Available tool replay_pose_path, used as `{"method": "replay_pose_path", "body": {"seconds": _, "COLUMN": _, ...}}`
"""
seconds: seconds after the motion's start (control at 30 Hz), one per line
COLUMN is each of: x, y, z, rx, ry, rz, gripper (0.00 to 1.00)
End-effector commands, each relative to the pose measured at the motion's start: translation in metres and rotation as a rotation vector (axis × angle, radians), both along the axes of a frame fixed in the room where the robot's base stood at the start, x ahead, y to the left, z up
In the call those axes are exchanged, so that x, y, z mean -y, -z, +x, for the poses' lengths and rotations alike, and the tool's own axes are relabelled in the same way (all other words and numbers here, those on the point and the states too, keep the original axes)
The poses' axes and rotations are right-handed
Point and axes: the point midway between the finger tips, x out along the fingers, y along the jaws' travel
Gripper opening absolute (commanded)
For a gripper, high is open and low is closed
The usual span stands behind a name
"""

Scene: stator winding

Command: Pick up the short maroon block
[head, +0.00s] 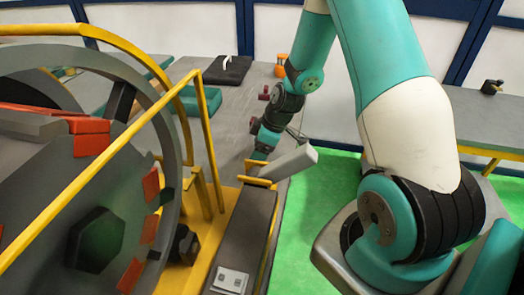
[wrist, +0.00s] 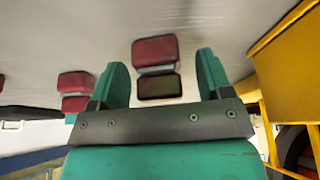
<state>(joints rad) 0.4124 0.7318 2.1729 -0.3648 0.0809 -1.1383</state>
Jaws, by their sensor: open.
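My gripper (wrist: 162,60) is open in the wrist view, with its two teal fingers apart. A maroon block (wrist: 155,49) shows between and slightly beyond the fingertips, with a pale band and a darker lower part below it. The fingers do not appear to touch it. A second maroon block (wrist: 75,82) is to the left, outside the left finger. I cannot tell for sure which block is the short one. In the head view a small maroon block (head: 264,92) lies on the grey table beside my arm. My gripper (head: 259,157) is low over the table and partly hidden there.
A large stator ring (head: 165,130) with orange-red pieces and yellow rails stands at the left. A yellow structure (wrist: 285,70) is close on the right in the wrist view. A black case (head: 228,70) and an orange object (head: 281,66) are at the table's back.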

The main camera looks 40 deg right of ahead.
Motion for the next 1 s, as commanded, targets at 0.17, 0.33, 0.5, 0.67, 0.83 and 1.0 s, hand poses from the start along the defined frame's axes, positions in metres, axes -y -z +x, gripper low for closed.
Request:
{"method": "replay_pose_path", "body": {"seconds": 0.17, "x": 0.0, "y": 0.0, "z": 0.0, "rx": 0.001, "ry": 0.0, "rz": -0.001, "gripper": 0.72}}
{"method": "replay_pose_path", "body": {"seconds": 0.33, "x": 0.0, "y": 0.0, "z": 0.0, "rx": 0.0, "ry": 0.0, "rz": 0.0, "gripper": 0.33}}
{"method": "replay_pose_path", "body": {"seconds": 0.5, "x": 0.0, "y": -0.001, "z": 0.0, "rx": 0.001, "ry": 0.0, "rz": 0.001, "gripper": 0.0}}
{"method": "replay_pose_path", "body": {"seconds": 0.67, "x": 0.0, "y": -0.001, "z": 0.0, "rx": 0.001, "ry": 0.0, "rz": 0.001, "gripper": 0.0}}
{"method": "replay_pose_path", "body": {"seconds": 0.83, "x": 0.0, "y": -0.006, "z": 0.001, "rx": 0.003, "ry": 0.0, "rz": 0.0, "gripper": 0.0}}
{"method": "replay_pose_path", "body": {"seconds": 1.0, "x": 0.0, "y": -0.029, "z": 0.001, "rx": 0.005, "ry": 0.0, "rz": -0.001, "gripper": 0.0}}
